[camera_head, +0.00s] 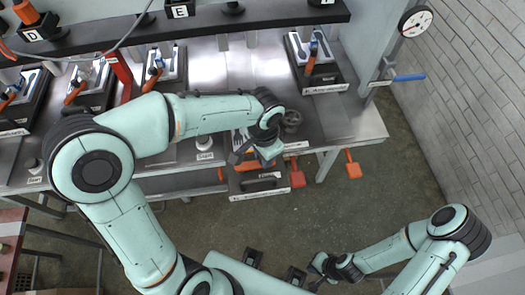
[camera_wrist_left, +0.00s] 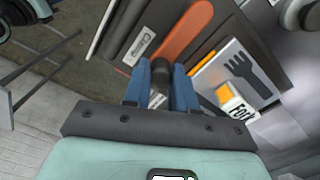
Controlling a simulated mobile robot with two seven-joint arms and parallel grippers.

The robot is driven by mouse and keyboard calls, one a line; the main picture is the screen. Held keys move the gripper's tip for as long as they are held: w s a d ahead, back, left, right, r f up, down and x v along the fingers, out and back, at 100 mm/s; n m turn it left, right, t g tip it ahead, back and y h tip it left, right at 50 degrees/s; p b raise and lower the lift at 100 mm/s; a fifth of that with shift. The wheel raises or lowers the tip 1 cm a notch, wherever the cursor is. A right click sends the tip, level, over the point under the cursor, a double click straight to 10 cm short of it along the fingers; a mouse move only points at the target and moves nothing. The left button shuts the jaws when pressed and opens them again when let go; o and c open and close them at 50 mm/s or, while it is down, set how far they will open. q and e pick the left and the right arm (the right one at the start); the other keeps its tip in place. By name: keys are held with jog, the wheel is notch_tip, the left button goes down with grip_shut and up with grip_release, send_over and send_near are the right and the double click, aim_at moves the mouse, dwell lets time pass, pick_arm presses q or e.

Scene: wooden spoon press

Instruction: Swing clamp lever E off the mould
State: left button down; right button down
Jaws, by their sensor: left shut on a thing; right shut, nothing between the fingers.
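My left gripper (camera_head: 258,160) is over the fork mould box (camera_head: 262,190) at the table's front edge. In the left wrist view its blue fingers (camera_wrist_left: 163,85) are shut around a dark round knob (camera_wrist_left: 162,68) at the near end of an orange lever (camera_wrist_left: 188,30). The lever lies over the dark box, beside a pale plate with a dark fork shape (camera_wrist_left: 240,75). No letter shows on this lever; a plate marked E (camera_head: 180,11) is on the back shelf. My right gripper (camera_head: 318,270) is shut and empty, low over the floor.
Several other mould boxes stand along the table, one at the right (camera_head: 318,75). A dark round pot (camera_head: 291,121) is close beside my left wrist. The floor between the table and my right arm is clear.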

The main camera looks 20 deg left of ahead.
pick_arm(q)
jog(key=shift+s, duration=0.1)
dwell(0.5)
jog(key=c, duration=0.9)
grip_release()
jog(key=shift+r, duration=0.15)
notch_tip(320, 180, up, 13)
jog(key=shift+d+r+p, duration=0.1)
jog(key=shift+p, duration=0.8)
pick_arm(e)
jog(key=shift+w+r, duration=0.4)
jog(key=shift+r, duration=0.2)
jog(key=shift+w+r, duration=0.35)
jog(key=shift+r, duration=0.25)
jog(key=shift+s, duration=0.1)
